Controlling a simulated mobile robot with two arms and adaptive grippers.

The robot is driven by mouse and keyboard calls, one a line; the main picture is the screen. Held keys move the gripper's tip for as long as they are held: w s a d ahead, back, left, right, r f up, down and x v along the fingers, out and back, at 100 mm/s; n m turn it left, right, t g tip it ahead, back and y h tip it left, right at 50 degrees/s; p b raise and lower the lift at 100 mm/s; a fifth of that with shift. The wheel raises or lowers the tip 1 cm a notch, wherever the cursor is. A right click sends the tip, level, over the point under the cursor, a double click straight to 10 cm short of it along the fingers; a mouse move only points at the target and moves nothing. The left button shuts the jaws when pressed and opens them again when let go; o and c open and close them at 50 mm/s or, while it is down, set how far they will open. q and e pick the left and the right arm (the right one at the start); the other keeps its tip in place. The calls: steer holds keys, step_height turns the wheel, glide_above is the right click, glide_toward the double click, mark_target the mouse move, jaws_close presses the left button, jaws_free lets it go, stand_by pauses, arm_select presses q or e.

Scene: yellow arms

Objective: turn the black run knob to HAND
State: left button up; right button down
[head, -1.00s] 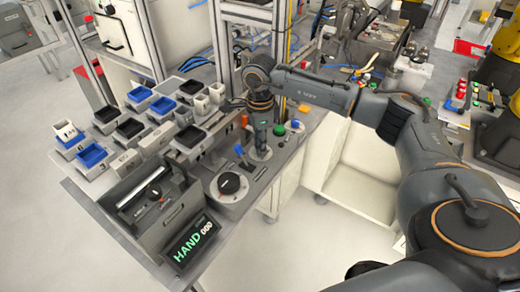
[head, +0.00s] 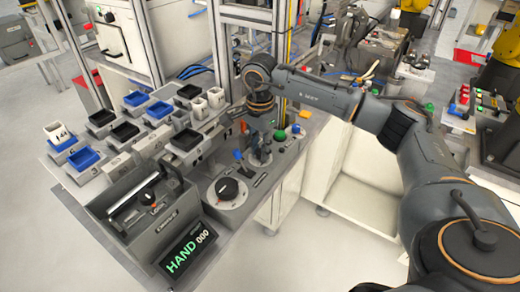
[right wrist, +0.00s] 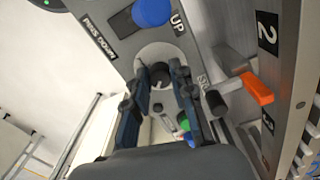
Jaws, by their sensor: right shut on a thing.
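The black run knob (right wrist: 160,75) sits on a round pale plate and shows between my right gripper's fingertips in the right wrist view. My right gripper (right wrist: 156,80) points down at it and is shut on it; in the head view the gripper (head: 259,150) stands over the panel and hides most of the knob. The display (head: 188,250) at the panel's front reads HAND 000 in green and white. My left gripper is not in view.
A blue-topped lever (head: 238,155) stands left of the gripper, and a larger dial (head: 227,189) is in front. An orange lever (right wrist: 257,89) and a green button (head: 280,135) are close by. Several trays with blue or black inserts stand at the left.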

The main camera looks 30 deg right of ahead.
steer(key=shift+r, duration=0.1)
steer(key=c, duration=1.1)
jaws_free()
step_height(320, 180, up, 12)
